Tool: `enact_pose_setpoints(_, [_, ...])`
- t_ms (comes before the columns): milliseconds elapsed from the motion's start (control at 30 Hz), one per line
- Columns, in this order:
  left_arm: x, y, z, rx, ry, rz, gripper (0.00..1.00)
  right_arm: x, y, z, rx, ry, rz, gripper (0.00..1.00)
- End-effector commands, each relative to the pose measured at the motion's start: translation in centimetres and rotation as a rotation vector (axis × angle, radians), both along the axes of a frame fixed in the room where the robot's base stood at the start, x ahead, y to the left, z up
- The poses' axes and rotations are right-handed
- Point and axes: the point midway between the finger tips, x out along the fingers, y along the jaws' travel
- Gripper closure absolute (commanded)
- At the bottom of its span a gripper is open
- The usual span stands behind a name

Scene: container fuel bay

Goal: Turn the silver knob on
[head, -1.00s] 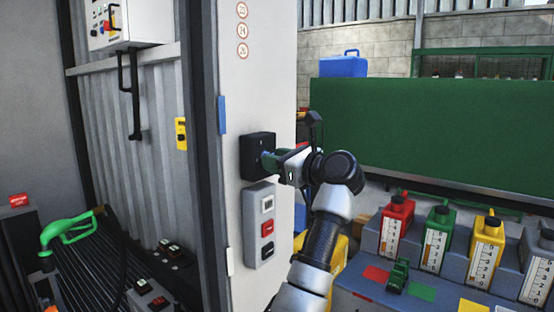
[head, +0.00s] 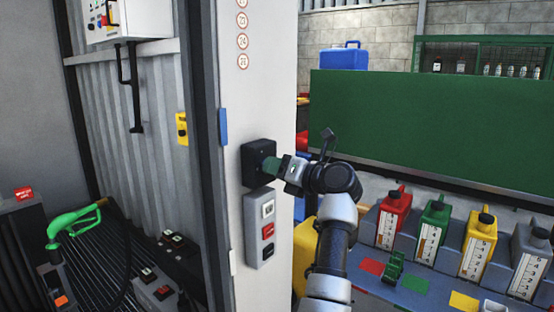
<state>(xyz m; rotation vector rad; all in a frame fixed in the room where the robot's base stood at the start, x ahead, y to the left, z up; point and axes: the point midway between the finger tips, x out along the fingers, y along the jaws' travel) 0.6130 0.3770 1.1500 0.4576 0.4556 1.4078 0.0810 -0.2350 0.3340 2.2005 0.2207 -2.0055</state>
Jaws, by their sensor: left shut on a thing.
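A black square switch box (head: 252,150) is mounted on the pale grey post, and the silver knob sits at its front, almost wholly hidden behind my fingers. My left gripper (head: 271,166) comes in from the right, level with the box. Its green-tipped fingers are shut on the knob, right at the face of the box. I cannot make out the knob's angle. My right gripper is not in view.
A grey panel (head: 253,248) with white, red and dark buttons is just below the box. Fuel cans, including a red one (head: 393,215), stand in a row at the right. A green nozzle (head: 72,222) is at the left.

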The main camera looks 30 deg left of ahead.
Motion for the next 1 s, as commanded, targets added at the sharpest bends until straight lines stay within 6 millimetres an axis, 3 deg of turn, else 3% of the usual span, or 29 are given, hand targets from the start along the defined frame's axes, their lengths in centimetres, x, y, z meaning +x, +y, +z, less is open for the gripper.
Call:
enact_pose_setpoints(100, [0.0,-0.1,0.3,0.004,0.082,-0.002,0.93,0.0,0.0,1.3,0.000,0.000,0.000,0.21])
enact_pose_setpoints(400, [0.0,0.0,0.2,0.016,0.211,-0.001,0.93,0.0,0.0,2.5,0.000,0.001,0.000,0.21])
enact_pose_setpoints(1000, [0.1,0.0,0.0,0.020,0.247,-0.002,0.93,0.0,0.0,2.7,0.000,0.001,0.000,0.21])
